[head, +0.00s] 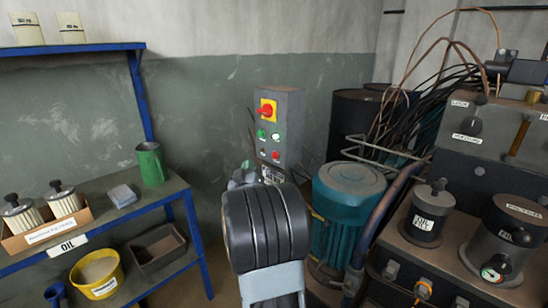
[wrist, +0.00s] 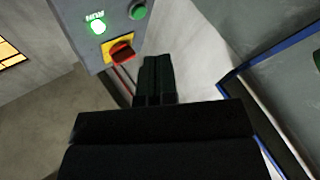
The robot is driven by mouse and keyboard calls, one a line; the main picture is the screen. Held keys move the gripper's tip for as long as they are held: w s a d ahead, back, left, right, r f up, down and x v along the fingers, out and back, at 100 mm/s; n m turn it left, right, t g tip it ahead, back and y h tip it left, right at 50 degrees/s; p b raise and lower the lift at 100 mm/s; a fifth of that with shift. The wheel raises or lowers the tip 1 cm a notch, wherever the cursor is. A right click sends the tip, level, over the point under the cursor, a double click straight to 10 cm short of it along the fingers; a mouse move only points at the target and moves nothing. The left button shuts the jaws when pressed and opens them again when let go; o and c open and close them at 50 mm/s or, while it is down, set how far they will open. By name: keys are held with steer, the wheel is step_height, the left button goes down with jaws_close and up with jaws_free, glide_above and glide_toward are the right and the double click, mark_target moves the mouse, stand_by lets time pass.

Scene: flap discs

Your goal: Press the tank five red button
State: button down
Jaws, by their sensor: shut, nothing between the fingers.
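A grey control box (head: 287,118) stands against the wall in the head view. It carries a red rotary switch (head: 267,110) on a yellow plate, a green button (head: 260,134), a lit lamp (head: 276,135) and a small red button (head: 276,155) low on its face. A label below is partly covered and unreadable. In the wrist view the box shows upside down, with the rotary switch (wrist: 122,52), the lit RUN lamp (wrist: 97,27) and the green button (wrist: 138,10); the red button is out of frame. My gripper (wrist: 155,65) is shut and empty, its tips appearing beside the switch.
A teal motor (head: 348,190) stands right of the box, with black cables and a machine (head: 480,165) beyond. A blue-framed shelf (head: 180,185) with a green jug (head: 150,163) and a yellow tub (head: 97,274) is at left. Bare wall lies between shelf and box.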

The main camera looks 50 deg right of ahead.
mark_target(275, 155)
steer(key=d, duration=0.8)
steer(key=shift+s+d, duration=0.15)
steer(key=shift+s, duration=0.15)
steer(key=shift+d, duration=0.15)
stand_by(1.8)
steer(key=shift+d+b, duration=0.25)
steer(key=shift+b, duration=0.05)
steer(key=shift+d+b, duration=0.3)
steer(key=shift+d, duration=0.2)
stand_by(0.7)
steer(key=shift+a, duration=0.15)
steer(key=shift+a+b, duration=0.5)
steer(key=shift+a, duration=0.25)
